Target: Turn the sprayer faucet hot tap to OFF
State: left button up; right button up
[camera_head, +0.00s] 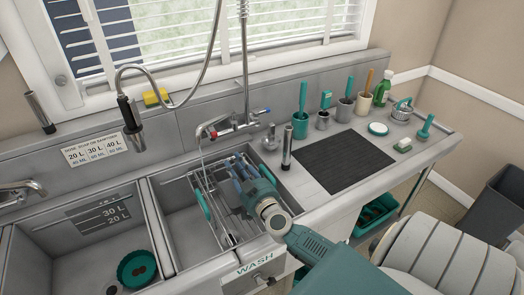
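The sprayer faucet (232,124) is mounted on the back wall above the middle basin. Its hot tap (213,134) has a red mark on the left, and its cold tap (265,112) has a blue mark on the right. A thin pale line, which looks like running water, drops from near the left end into the basin. My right gripper (238,168) reaches in from the lower right over the basin. It is below and to the right of the hot tap, apart from it in the picture. Its finger gap is too small to judge. My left gripper is out of view.
The sprayer head (131,116) hangs from its hose at the left. A wire rack (207,205) lies in the middle basin. An upright metal pipe (287,150) stands right of the basin. Cups with brushes line the back right counter, behind a black mat (343,160).

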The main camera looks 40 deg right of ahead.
aim_at(211, 129)
jog(key=k+j, duration=0.15)
jog(key=k, duration=0.2)
jog(key=i+j+z, duration=0.25)
jog(key=i+j, duration=0.7)
